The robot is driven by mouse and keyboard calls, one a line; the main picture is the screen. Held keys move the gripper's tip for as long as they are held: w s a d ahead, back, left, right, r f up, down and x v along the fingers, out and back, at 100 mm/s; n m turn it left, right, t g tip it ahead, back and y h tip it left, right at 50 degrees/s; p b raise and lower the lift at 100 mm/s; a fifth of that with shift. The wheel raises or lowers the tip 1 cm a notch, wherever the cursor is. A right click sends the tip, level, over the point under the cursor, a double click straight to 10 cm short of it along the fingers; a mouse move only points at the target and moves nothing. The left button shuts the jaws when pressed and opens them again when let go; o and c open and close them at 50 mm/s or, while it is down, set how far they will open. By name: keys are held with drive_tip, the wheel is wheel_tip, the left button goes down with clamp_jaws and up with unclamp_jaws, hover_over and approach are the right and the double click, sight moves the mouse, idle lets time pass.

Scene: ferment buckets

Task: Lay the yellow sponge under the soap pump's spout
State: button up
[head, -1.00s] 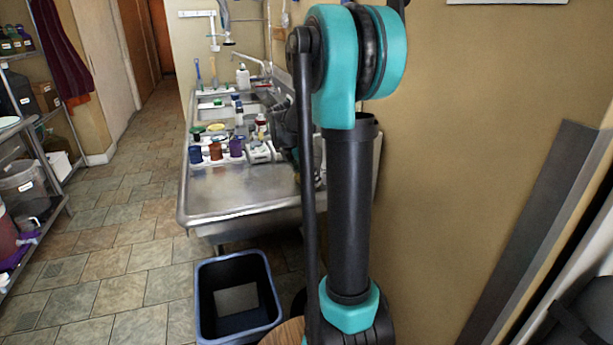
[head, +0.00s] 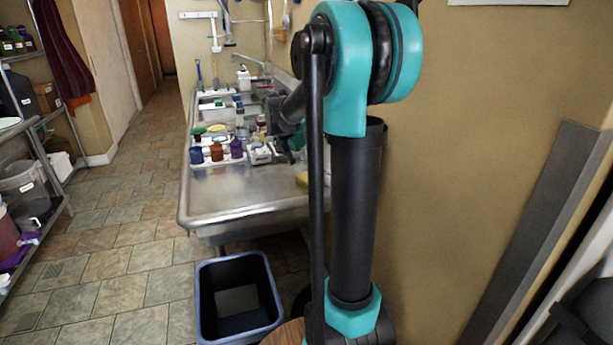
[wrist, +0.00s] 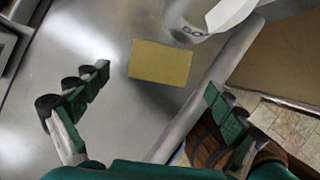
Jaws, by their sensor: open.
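The yellow sponge (wrist: 160,63) lies flat on the bare steel counter in the wrist view. Its end also shows beside my arm in the head view (head: 301,179). In the head view my arm hides the container.
The steel sink counter (head: 225,195) has clear room at its front. Several coloured cups, including a purple one (head: 236,149), and small items stand farther back. A white bottle (head: 243,78) stands by the tap. A dark bin (head: 238,300) is on the floor in front.

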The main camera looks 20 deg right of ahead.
drive_tip(key=v, duration=0.7)
drive_tip(key=shift+r, duration=0.3)
drive_tip(key=shift+a, duration=0.1)
